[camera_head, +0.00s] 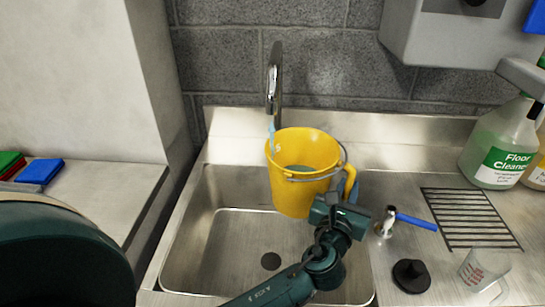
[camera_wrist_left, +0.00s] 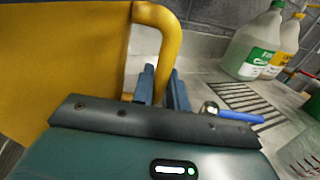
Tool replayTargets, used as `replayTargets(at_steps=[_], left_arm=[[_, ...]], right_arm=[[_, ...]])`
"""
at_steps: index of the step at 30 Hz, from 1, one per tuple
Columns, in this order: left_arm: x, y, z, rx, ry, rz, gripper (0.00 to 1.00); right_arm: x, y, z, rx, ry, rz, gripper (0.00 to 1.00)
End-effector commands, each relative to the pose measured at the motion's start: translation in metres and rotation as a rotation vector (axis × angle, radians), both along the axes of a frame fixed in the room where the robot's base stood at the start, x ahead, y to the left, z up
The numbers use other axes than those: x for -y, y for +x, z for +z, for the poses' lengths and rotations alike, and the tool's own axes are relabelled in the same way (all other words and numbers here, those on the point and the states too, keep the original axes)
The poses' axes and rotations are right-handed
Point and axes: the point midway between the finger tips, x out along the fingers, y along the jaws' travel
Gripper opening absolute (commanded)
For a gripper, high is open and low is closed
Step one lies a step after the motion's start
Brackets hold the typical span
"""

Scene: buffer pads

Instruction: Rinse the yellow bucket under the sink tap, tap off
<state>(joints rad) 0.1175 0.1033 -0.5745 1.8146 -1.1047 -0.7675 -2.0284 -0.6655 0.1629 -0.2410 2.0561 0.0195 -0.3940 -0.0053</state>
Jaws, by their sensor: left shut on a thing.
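The yellow bucket (camera_head: 290,190) is over the sink basin (camera_head: 215,260), under the spout of the tap (camera_head: 273,85). A thin pale-blue stream (camera_head: 271,130) comes down from the spout at the bucket's left rim. A grey-green surface shows inside the bucket. My left gripper (camera_head: 347,190) is shut on the bucket's yellow side handle, at the bucket's right. In the left wrist view the fingers (camera_wrist_left: 163,88) are on the handle (camera_wrist_left: 165,45), and the bucket fills the left side. The tap's blue lever (camera_head: 417,222) sits on a metal fitting right of the basin. My right gripper is not in view.
Right of the basin are a drain grid (camera_head: 468,218), a black plug (camera_head: 411,275), a clear measuring cup (camera_head: 482,270) and a floor cleaner bottle (camera_head: 497,145). Blue (camera_head: 40,171) and red pads lie on the left counter. A wall stands behind the sink.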

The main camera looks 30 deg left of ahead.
Motion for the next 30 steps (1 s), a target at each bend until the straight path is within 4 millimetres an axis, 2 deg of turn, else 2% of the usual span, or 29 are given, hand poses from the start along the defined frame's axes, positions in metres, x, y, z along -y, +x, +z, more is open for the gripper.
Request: replayTargets(at_steps=[9, 15, 30], left_arm=[[0.046, 0.004, 0.004, 0.008, 0.003, -0.002, 0.0], [0.066, 0.006, 0.004, 0.008, 0.002, -0.001, 0.0], [0.07, 0.006, 0.004, 0.009, 0.004, -0.001, 0.0]], right_arm=[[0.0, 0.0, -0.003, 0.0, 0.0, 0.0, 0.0], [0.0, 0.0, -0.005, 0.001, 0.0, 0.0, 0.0], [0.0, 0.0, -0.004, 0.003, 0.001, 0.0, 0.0]])
